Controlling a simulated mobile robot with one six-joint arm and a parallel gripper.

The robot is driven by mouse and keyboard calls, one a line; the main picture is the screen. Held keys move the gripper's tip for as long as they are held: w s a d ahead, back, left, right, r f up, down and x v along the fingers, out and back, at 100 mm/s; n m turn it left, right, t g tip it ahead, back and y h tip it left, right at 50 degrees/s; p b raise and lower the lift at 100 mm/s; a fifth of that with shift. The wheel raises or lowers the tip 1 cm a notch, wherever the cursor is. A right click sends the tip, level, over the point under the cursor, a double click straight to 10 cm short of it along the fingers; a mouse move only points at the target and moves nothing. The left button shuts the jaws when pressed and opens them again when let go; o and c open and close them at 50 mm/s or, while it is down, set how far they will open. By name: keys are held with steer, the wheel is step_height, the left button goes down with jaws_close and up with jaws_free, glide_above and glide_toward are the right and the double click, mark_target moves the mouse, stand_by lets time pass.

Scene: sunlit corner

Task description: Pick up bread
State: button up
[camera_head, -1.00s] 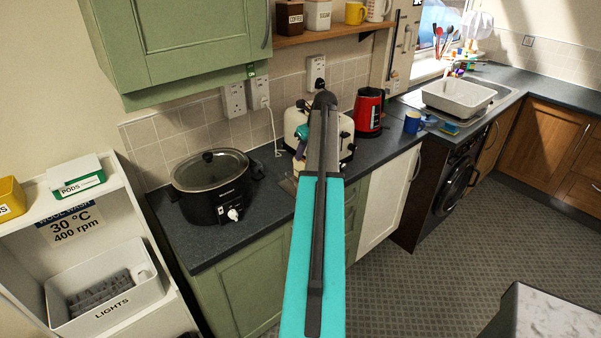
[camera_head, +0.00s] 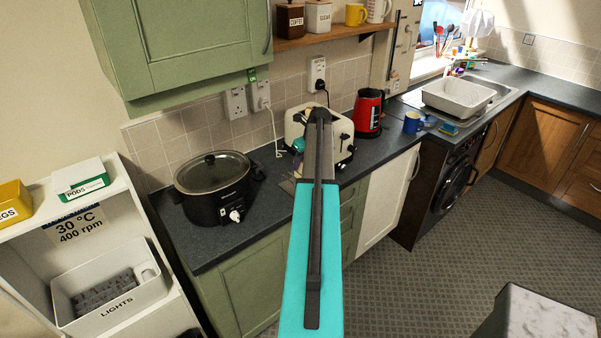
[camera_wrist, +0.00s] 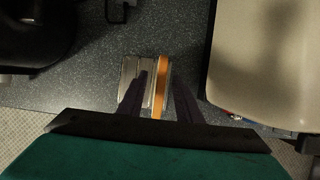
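In the wrist view, a narrow orange-brown strip (camera_wrist: 162,82), which looks like the bread seen edge-on, lies on the dark counter. A pale grey, ridged thing (camera_wrist: 130,70) is close against its left side; I cannot tell what it is. My gripper (camera_wrist: 161,86) is open, with one dark finger over the grey thing and the other to the right of the strip. I cannot tell whether either finger touches anything. In the head view, my arm hides the bread and most of the gripper.
A black slow cooker (camera_head: 212,187) is to the left. The counter (camera_head: 196,243) is bare in front of the cooker. Its front edge is close.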

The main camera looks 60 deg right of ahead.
stand_by(0.5)
jaws_close()
steer(key=shift+r, duration=0.15)
steer(key=shift+r+b, duration=2.1)
steer(key=shift+r, duration=2.75)
steer(key=shift+s, duration=0.1)
